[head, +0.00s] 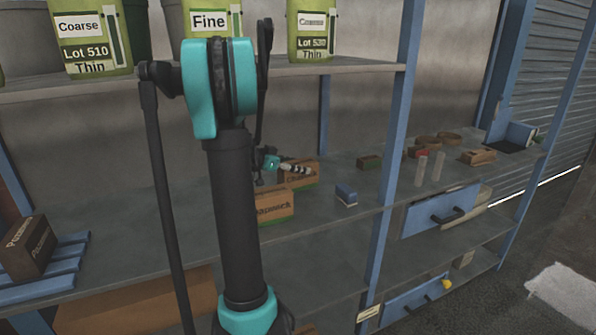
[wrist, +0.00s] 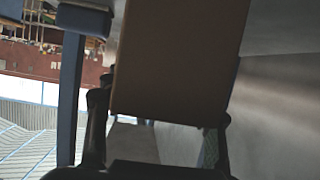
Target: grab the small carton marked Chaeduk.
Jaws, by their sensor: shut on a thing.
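In the wrist view my gripper (wrist: 155,130) is shut on a brown carton (wrist: 175,65), with one finger at each side of it. The carton's plain face fills the upper middle of that view and no lettering shows on it. In the head view my gripper is largely hidden behind my arm. A brown carton (head: 300,181) with small, unclear lettering starting with C is beside it on the middle shelf. I cannot read Chaeduk for certain. A second carton (head: 275,207) with different, partly hidden lettering stands in front.
A small blue box (head: 346,194) lies right of the cartons. Two clear tubes (head: 421,171) stand farther right, near brown dishes (head: 427,143) and an open drawer (head: 440,213). The upper shelf (head: 365,66) holds green tubs. A blue post (head: 390,160) rises at the shelf front.

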